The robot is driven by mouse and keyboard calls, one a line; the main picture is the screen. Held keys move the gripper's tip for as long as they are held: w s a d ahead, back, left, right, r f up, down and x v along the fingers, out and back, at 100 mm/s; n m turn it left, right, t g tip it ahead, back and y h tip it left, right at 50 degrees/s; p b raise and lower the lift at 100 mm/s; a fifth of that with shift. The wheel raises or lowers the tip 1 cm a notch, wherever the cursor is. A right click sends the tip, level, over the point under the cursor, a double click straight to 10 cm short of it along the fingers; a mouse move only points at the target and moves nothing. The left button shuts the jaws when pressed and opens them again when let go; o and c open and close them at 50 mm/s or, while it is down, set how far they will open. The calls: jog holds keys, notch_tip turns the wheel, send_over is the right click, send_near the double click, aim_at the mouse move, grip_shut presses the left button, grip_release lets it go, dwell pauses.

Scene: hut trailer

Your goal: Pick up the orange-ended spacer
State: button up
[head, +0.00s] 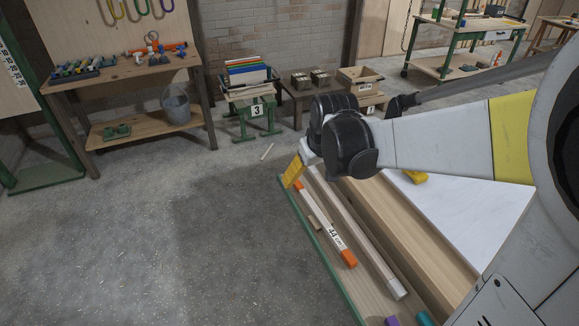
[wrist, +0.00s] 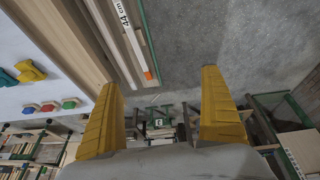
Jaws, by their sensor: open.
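The orange-ended spacer (head: 318,216) is a pale wooden stick with orange ends and a white "44 cm" label, lying along the left part of the workbench (head: 300,205). In the wrist view the spacer (wrist: 124,22) is at the upper middle, with one orange end (wrist: 148,75) showing and the rest cut off by the top edge. My gripper (wrist: 162,82) is open and empty, its two yellow fingers wide apart. In the head view a yellow finger (head: 292,171) shows above the spacer's far end; the other finger is not clearly seen there.
A longer pale bar (head: 360,235) lies just right of the spacer, beside a wide wooden beam (head: 425,235). A small wood block (head: 314,222) lies close to its left. Purple (head: 392,321) and teal (head: 424,318) pieces are at the near edge. Open floor lies left.

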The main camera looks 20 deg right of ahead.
jog(key=w+d+f+g, duration=0.1)
jog(key=w+d+f, duration=0.3)
jog(key=w+f, duration=0.15)
jog(key=g, duration=0.2)
send_near(321, 216)
jog(key=shift+n+y, duration=0.3)
notch_tip(321, 216, down, 6)
jog(key=shift+r+b, duration=0.15)
jog(key=shift+b, duration=0.7)
jog(key=f+b, duration=0.1)
jog(key=f, duration=0.1)
jog(key=w+f+b, duration=0.1)
jog(key=f+b, duration=0.1)
jog(key=f, duration=0.1)
jog(key=shift+w+d+f, duration=0.1)
jog(key=shift+d+f, duration=0.05)
jog(key=shift+f, duration=0.05)
jog(key=shift+r, duration=0.1)
jog(key=c, duration=1.5)
